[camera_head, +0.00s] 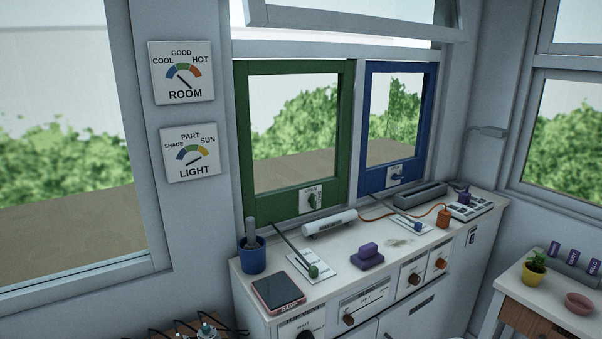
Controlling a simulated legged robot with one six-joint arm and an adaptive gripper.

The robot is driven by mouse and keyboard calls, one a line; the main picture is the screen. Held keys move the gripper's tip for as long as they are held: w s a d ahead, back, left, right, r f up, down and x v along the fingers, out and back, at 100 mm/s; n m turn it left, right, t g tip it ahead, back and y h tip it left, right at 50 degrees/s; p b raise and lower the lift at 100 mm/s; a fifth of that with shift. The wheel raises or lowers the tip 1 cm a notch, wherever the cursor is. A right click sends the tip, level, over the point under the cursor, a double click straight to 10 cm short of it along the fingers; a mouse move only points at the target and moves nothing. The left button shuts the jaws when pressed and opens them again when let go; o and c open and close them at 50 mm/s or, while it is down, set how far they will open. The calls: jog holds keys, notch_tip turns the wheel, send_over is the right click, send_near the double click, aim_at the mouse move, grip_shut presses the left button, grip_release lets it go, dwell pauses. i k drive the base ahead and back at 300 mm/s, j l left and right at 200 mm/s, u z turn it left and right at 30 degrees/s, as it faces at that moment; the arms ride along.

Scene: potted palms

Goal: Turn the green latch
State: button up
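The green latch (312,201) sits on a pale plate at the bottom rail of the green-framed window (293,194), right of the middle. The handle looks roughly upright, but it is small and its exact angle is hard to tell. A blue latch (396,174) sits on a similar plate on the blue-framed window (393,182). Another green knob (313,271), with a dark rod, stands on a white plate on the counter below. My gripper is not in view, and nothing touches the green latch.
The white counter (345,262) below the windows holds a blue cup (252,256), a phone (278,291), a white cylinder (329,223), a purple block (367,255) and an orange cord. ROOM (182,72) and LIGHT (190,152) dials hang left. A potted plant (534,268) stands right.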

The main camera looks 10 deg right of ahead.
aim_at(312, 199)
jog(key=i+l+u, duration=0.15)
jog(key=l, duration=0.35)
jog(key=l+u, duration=0.15)
jog(key=l, duration=0.4)
jog(key=i+l+u, duration=0.45)
jog(key=i+l, duration=0.45)
